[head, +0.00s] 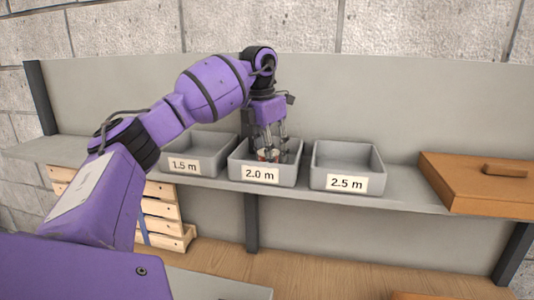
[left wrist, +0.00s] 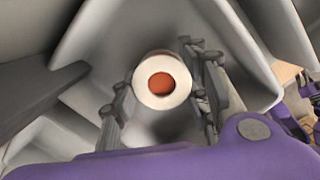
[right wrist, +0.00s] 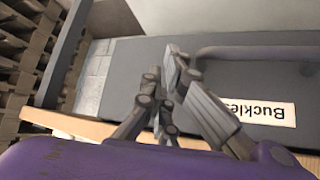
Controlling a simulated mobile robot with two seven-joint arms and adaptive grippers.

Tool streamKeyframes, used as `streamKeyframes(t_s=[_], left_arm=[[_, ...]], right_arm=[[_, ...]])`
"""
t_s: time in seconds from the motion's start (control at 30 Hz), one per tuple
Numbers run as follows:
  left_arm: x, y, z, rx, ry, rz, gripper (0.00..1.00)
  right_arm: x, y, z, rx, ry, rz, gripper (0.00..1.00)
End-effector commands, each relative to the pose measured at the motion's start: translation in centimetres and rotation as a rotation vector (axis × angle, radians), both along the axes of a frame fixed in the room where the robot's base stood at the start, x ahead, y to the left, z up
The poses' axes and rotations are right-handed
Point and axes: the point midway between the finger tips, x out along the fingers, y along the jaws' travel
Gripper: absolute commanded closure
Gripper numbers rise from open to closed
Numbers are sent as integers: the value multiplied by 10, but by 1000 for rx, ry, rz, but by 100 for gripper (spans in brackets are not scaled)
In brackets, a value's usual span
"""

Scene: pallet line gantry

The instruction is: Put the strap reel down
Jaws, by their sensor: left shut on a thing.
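The strap reel (left wrist: 145,93), a white ring with an orange-red centre, sits between the fingers of my left gripper (left wrist: 162,95) in the left wrist view. In the head view my left gripper (head: 269,150) points down inside the middle grey bin (head: 262,174), labelled 2.0 m. It is shut on the reel, which shows only partly there. Whether the reel touches the bin floor I cannot tell. My right gripper (right wrist: 166,88) shows in the right wrist view with its fingers close together and nothing visible between them; it is outside the head view.
The 1.5 m bin (head: 184,166) and the 2.5 m bin (head: 346,183) flank the middle bin on the shelf (head: 405,200). Both look empty. A brown lidded box (head: 480,182) stands at the right. A grey container labelled Buckles (right wrist: 258,110) lies before my right gripper.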

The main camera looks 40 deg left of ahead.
Motion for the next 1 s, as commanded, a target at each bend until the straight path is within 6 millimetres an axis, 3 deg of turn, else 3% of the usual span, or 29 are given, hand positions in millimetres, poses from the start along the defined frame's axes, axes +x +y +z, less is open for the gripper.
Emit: streamKeyframes(t_s=[0.27, 0.3, 0.43, 0.77, 1.0], left_arm=[[0, 0, -3, 0, 1, 0, 90], [0, 0, -3, 0, 1, 0, 54], [0, 0, -3, 0, 1, 0, 39], [0, 0, -1, 0, 0, 0, 39], [-3, 0, 32, 0, -2, 1, 39]], right_arm=[[-11, 0, -5, 1, 21, -6, 100], [-13, -1, -6, 1, 24, -6, 100], [-15, -1, -7, 0, 27, -7, 100], [-10, -2, -6, -4, 20, 1, 100], [-11, -3, -10, -6, 24, 4, 100]])
